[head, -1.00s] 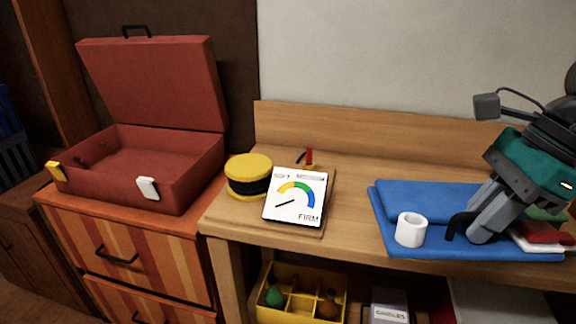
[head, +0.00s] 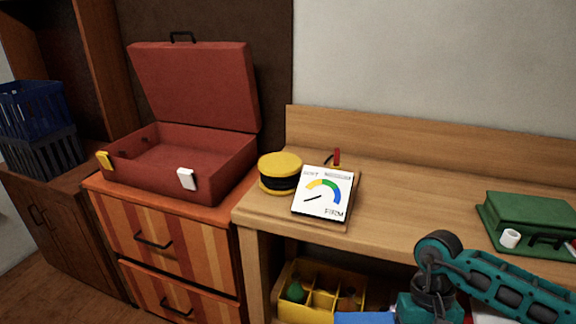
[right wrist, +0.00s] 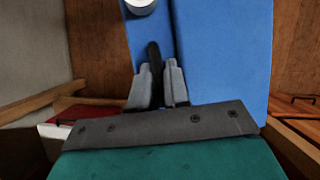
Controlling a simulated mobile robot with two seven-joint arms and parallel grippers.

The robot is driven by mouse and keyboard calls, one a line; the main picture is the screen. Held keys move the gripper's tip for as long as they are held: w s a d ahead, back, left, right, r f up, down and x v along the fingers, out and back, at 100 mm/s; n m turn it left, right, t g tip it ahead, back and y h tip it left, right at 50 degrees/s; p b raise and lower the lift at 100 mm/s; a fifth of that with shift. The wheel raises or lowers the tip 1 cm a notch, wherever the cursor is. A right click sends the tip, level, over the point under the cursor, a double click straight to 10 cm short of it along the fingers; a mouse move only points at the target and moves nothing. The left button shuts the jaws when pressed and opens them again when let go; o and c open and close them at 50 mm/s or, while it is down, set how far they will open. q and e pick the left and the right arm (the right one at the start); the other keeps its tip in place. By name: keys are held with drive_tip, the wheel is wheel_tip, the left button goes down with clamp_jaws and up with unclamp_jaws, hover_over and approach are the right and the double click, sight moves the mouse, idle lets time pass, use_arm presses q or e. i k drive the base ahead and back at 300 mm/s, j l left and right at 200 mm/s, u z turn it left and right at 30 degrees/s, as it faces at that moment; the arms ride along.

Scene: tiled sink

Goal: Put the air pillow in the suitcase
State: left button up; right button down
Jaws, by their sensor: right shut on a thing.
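The blue air pillow (right wrist: 225,50) has a white round valve (right wrist: 140,4) and a black handle loop (right wrist: 154,58). My right gripper (right wrist: 158,78) is shut on that loop in the right wrist view. In the head view only a strip of the blue pillow (head: 365,318) shows at the bottom edge, in front of the bench; the gripper's fingers are out of that view. The red suitcase (head: 220,168) stands open and empty on the striped drawer cabinet at left, its lid upright. My left gripper is not in view.
A yellow-and-black pump (head: 280,172) and a SOFT-to-FIRM gauge card (head: 323,193) stand on the bench's left end. A green folded thing (head: 530,220) with a white valve lies at right. A yellow divided box (head: 320,290) sits below. The bench middle is clear.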

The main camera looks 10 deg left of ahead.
sight(182, 168)
drive_tip(key=j, duration=0.4)
drive_tip(key=i+j+u, duration=0.1)
drive_tip(key=j, duration=0.3)
drive_tip(key=i+j, duration=0.1)
drive_tip(key=j, duration=0.3)
drive_tip(key=i+j+u, duration=0.15)
drive_tip(key=j, duration=0.65)
drive_tip(key=i+j+u, duration=0.1)
drive_tip(key=j, duration=0.25)
drive_tip(key=i+j, duration=0.15)
drive_tip(key=j, duration=0.25)
drive_tip(key=u, duration=0.05)
